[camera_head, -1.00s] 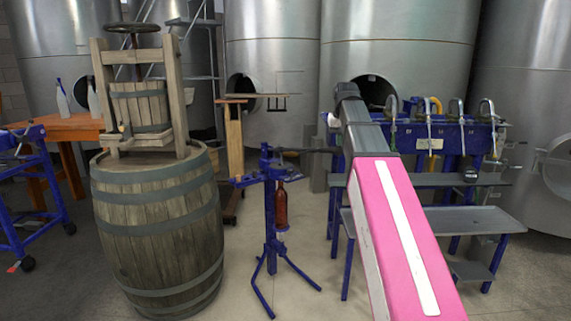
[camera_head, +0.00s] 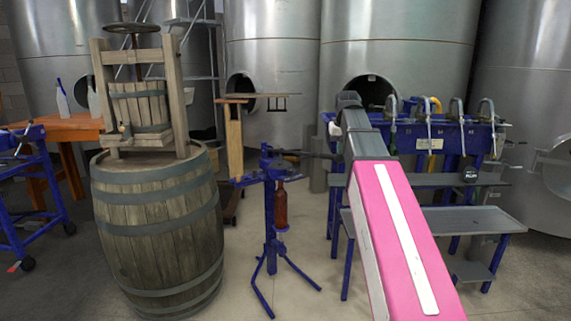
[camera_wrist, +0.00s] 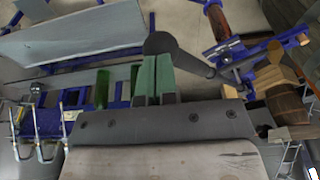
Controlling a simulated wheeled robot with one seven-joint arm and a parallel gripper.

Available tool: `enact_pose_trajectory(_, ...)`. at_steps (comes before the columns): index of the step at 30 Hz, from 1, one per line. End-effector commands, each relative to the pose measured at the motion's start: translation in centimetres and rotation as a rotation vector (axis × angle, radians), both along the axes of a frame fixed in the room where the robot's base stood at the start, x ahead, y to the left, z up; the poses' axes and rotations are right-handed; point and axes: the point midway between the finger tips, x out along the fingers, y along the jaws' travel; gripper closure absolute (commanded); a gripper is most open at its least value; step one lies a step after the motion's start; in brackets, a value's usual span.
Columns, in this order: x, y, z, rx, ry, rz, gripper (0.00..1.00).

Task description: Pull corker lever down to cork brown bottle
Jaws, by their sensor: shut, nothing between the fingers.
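The blue corker (camera_head: 270,205) stands on splayed legs right of the big barrel. The brown bottle (camera_head: 281,208) is upright in it, below the head. The dark corker lever (camera_head: 312,155) sticks out to the right, roughly level, and passes behind my wrist. In the wrist view my gripper (camera_wrist: 157,78) shows two green fingers shut together, with nothing between them. The lever's round knob (camera_wrist: 160,43) overlaps the view just beyond the fingertips; whether they touch I cannot tell. The bottle also shows in the wrist view (camera_wrist: 219,22). My wrist hides the fingers in the head view.
A wooden barrel (camera_head: 160,235) carrying a press (camera_head: 140,100) stands left of the corker. A blue filling bench (camera_head: 430,135) with a grey tray (camera_head: 465,217) stands to the right, close behind my arm. Steel tanks (camera_head: 400,50) line the back. Floor around the corker legs is open.

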Motion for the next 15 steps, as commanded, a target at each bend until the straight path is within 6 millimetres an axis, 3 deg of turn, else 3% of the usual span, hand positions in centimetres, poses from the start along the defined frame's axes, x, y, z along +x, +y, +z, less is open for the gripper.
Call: enact_pose_trajectory(15, -0.1, -0.1, -1.5, 0.002, -0.004, 0.001, 1.00)
